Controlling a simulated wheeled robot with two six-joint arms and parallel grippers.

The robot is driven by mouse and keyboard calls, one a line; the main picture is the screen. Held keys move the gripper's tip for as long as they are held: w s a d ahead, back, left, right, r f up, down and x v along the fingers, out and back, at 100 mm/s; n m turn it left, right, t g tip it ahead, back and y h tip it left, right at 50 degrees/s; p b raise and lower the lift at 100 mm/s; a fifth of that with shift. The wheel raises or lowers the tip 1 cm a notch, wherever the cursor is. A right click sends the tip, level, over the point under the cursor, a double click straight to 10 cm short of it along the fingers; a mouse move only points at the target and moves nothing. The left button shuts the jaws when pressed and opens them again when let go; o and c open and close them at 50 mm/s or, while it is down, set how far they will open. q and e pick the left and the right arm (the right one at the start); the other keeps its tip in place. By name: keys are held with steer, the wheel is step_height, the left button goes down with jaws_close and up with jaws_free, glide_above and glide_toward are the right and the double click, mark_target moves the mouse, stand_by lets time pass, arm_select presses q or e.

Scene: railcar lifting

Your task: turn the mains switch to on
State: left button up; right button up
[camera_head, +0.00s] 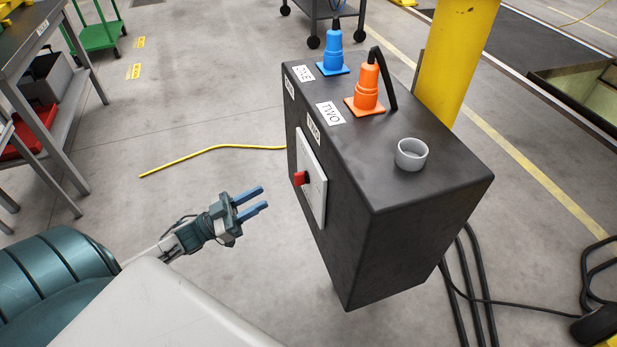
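The mains switch (300,179) is a red handle on a light grey plate (313,190) on the left-facing side of a dark cabinet (418,245). Its exact turn position is hard to tell at this angle. My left gripper (264,198) has two blue fingers, parallel and apart, with nothing between them. It is left of the switch and slightly lower in the picture, with its fingers pointing right, and does not touch it. My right gripper is not in view.
On the cabinet top stand a blue plug (333,50) and an orange plug (367,88), beside labels ONE and TWO, and an empty grey socket (411,154). A yellow post (455,65) rises behind. Black cables (470,290) lie right. A workbench (40,50) stands at far left.

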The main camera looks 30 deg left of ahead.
mark_target(301, 179)
arm_select(q)
steer(key=x, duration=1)
steer(key=shift+p, duration=0.45)
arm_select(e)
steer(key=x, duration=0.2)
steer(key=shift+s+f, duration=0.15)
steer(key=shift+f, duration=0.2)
arm_select(q)
steer(key=shift+w+r, duration=0.1)
jaws_close()
